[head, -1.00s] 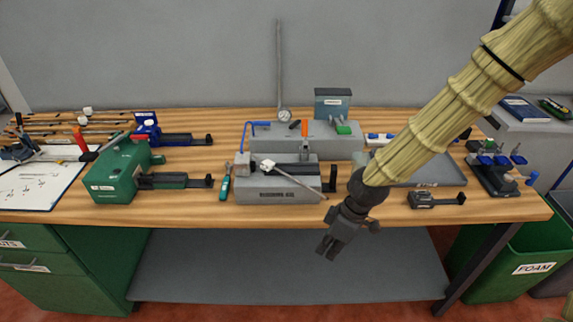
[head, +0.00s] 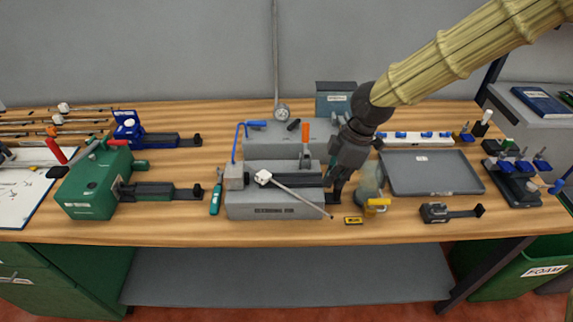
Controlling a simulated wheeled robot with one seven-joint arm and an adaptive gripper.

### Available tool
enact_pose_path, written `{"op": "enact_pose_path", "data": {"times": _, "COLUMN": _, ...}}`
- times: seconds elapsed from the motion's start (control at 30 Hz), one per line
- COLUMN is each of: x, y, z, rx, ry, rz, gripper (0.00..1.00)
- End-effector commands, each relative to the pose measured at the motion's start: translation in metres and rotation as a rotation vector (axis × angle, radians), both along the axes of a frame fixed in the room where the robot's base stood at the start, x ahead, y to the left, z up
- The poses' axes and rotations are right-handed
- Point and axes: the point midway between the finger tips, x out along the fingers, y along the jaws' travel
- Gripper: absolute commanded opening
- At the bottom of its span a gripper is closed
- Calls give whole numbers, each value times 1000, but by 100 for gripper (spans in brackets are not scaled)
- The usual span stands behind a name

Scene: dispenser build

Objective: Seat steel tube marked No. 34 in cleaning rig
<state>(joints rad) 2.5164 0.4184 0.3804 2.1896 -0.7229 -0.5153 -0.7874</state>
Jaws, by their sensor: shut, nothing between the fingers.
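A thin steel tube (head: 300,196) with a white block near its left end lies slantwise across the front grey block (head: 274,212). Its right end sticks out past the front edge. Any number on it is too small to read. The grey block looks like the cleaning rig, but I cannot read its label for sure. It has an upright orange-handled lever (head: 305,144) and a blue bent pipe (head: 236,143). My gripper (head: 333,197) is shut and empty, pointing down at the block's right end, close to the tube's right end. Whether it touches anything is unclear.
More tubes with coloured blocks (head: 58,119) lie on a rack at the back left. A green machine (head: 95,190) stands left. A teal-handled tool (head: 216,198) lies beside the rig. A clear jar (head: 369,182), grey tray (head: 430,186) and small black fixture (head: 451,213) are right.

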Motion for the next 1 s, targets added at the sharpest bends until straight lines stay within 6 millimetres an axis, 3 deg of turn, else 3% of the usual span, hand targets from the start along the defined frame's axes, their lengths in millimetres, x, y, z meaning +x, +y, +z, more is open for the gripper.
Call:
{"op": "enact_pose_path", "data": {"times": 0.17, "x": 1, "y": 12, "z": 1, "rx": -1, "ry": 1, "rz": 7, "gripper": 0}}
{"op": "enact_pose_path", "data": {"times": 0.8, "x": 5, "y": 107, "z": 2, "rx": -1, "ry": 1, "rz": 14, "gripper": 0}}
{"op": "enact_pose_path", "data": {"times": 1.0, "x": 5, "y": 126, "z": 0, "rx": -1, "ry": 3, "rz": 9, "gripper": 0}}
